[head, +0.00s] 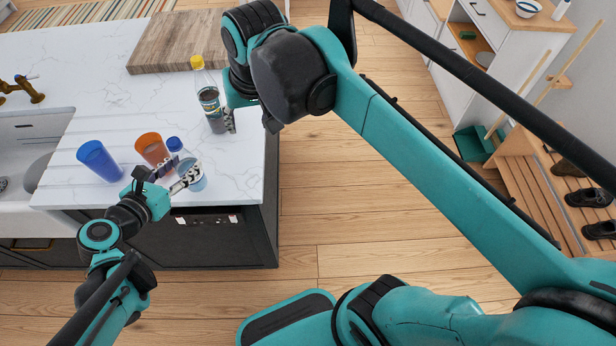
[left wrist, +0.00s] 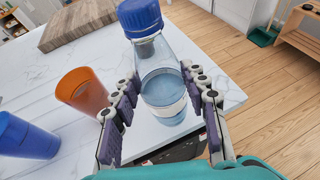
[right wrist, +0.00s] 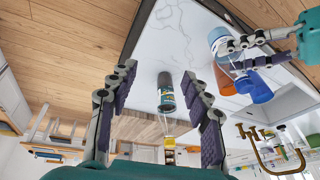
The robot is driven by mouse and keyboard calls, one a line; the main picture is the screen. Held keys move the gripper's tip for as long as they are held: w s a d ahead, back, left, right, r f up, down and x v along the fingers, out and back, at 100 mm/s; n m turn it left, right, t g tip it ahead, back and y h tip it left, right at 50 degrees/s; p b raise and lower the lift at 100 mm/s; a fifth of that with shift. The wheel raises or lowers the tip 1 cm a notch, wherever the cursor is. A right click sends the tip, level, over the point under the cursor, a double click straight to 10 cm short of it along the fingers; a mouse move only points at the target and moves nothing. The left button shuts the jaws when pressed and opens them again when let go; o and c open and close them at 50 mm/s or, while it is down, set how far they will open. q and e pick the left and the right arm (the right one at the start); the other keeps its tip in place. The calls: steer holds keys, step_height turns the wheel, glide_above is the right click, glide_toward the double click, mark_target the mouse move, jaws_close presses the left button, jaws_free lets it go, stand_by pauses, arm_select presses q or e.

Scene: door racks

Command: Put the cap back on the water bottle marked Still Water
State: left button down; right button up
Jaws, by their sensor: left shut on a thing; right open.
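A clear water bottle (head: 190,170) with a blue cap (head: 174,144) stands near the counter's front edge. In the left wrist view, the bottle (left wrist: 165,85) is between my left gripper's fingers, and the blue cap (left wrist: 140,15) sits on its top. My left gripper (head: 176,172) is shut on the bottle's body. No lettering on it is readable. A dark bottle (head: 211,108) with a yellow cap (head: 197,62) stands farther back. My right gripper (right wrist: 160,72) is open and empty; in its view, the dark bottle (right wrist: 166,92) shows between its fingers, apparently beyond them.
An orange cup (head: 151,146) stands just left of the clear bottle, and a blue cup (head: 98,160) is farther left. A sink (head: 30,140) is at the left edge. A wooden board (head: 175,42) lies at the back. The counter between board and cups is mostly clear.

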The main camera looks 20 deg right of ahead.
steer(key=s+d+f+t, duration=0.1)
steer(key=s+d+f, duration=0.3)
steer(key=f, duration=0.3)
steer(key=s+d+f+n+t, duration=0.1)
steer(key=s+d+f+t, duration=0.1)
steer(key=s+d+f, duration=0.2)
step_height(320, 180, down, 3)
steer(key=shift+s+d+f+h, duration=0.15)
steer(key=shift+s+d+h, duration=0.2)
steer(key=shift+s, duration=0.45)
